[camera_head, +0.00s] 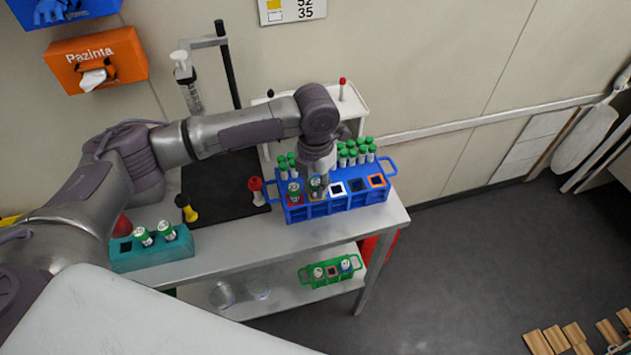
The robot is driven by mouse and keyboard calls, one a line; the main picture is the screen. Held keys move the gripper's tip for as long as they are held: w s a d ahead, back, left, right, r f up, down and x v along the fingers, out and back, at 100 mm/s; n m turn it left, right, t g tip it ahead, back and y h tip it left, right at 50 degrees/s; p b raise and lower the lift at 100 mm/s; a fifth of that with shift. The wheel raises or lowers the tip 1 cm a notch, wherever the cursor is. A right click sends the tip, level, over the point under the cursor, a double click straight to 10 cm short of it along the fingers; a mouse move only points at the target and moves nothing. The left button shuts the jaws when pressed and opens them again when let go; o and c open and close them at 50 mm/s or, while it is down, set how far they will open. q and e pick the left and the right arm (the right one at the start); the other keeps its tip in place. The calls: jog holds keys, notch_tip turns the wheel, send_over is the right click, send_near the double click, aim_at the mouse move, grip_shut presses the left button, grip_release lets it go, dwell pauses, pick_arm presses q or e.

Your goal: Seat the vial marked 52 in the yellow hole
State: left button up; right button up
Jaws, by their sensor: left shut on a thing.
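The blue rack (330,207) stands on the right part of the bench top. Its front row has colour-framed holes. A green-capped vial (294,188) sits in the red-framed hole at the left end. My left gripper (316,178) points down over the yellow-framed hole beside it. The gripper is shut on a green-capped vial (316,186), which is upright at that hole; its number is too small to read, and I cannot tell whether it is fully down. The white-framed (337,188), dark blue and orange-framed (377,181) holes look empty. My right gripper is out of view.
Several green-capped vials (355,150) stand in the rack's back rows. A teal rack (152,252) with two vials is at the bench's left. A green rack (332,271) is on the lower shelf. A wall card (291,10) shows 52 and 35 with a yellow square.

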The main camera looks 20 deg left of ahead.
pick_arm(q)
jog(key=o, duration=1)
jog(key=shift+c, duration=0.2)
notch_tip(320, 180, up, 12)
